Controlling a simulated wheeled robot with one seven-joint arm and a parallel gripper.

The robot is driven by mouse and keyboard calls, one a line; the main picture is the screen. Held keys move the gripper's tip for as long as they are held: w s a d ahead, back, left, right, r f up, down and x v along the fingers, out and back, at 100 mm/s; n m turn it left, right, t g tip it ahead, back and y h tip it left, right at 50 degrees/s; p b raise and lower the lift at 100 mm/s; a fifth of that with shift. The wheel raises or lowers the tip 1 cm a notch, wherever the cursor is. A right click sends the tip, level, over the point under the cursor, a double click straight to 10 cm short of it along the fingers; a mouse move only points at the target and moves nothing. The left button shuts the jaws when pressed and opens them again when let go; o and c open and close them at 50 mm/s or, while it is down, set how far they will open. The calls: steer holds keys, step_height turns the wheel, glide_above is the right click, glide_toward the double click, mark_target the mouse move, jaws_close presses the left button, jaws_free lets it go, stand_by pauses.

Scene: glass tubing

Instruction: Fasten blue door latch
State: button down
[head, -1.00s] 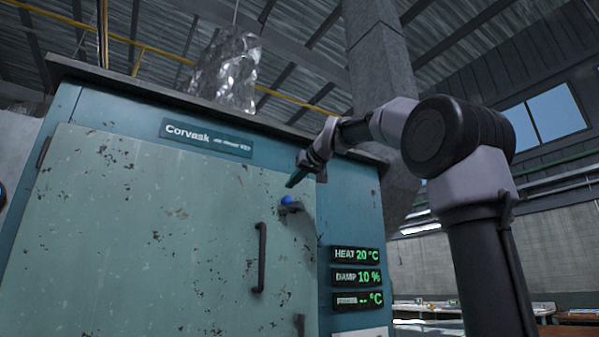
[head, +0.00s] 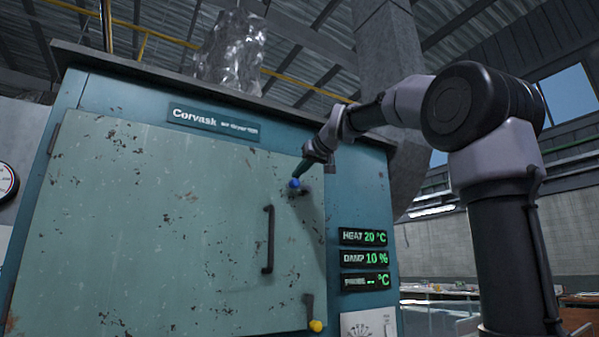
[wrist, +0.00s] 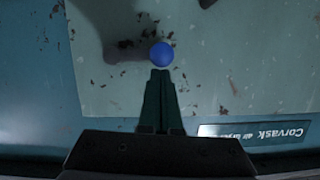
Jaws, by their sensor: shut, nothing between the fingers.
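The blue door latch knob (head: 294,183) sits near the upper right of the pale green oven door (head: 180,230), on a short dark lever. It also shows in the wrist view (wrist: 161,55) as a blue ball just beyond my fingertips. My gripper (head: 297,172) is shut and empty, its tips right at the top of the knob. In the wrist view my gripper (wrist: 160,73) has both fingers together, pointing at the knob. I cannot tell whether the tips touch it. The door looks closed against the teal cabinet (head: 358,195).
A dark vertical handle (head: 268,240) stands out from the door below the knob. A yellow-knobbed latch (head: 316,325) is at the lower right. Readouts (head: 363,259) are on the cabinet's right side. A foil-wrapped duct (head: 231,50) rises above the cabinet top.

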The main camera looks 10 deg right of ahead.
mark_target(296, 183)
steer(key=shift+a+f+n, duration=0.1)
steer(key=shift+f+n, duration=0.15)
steer(key=shift+n, duration=0.15)
steer(key=f+n, duration=0.1)
steer(key=n+h, duration=0.1)
steer(key=f, duration=0.1)
steer(key=shift+s+a+f+n+h, duration=0.15)
steer(key=shift+a+f+n+h, duration=0.1)
steer(key=shift+f+n+h, duration=0.15)
steer(key=w+d+f+n+t+h, duration=0.1)
steer(key=d+f+n+t, duration=0.1)
steer(key=d+f+n, duration=0.2)
steer(key=shift+w+f+n+h, duration=0.15)
steer(key=shift+f+n+h, duration=0.25)
steer(key=shift+f+n, duration=0.95)
steer(key=shift+d, duration=0.1)
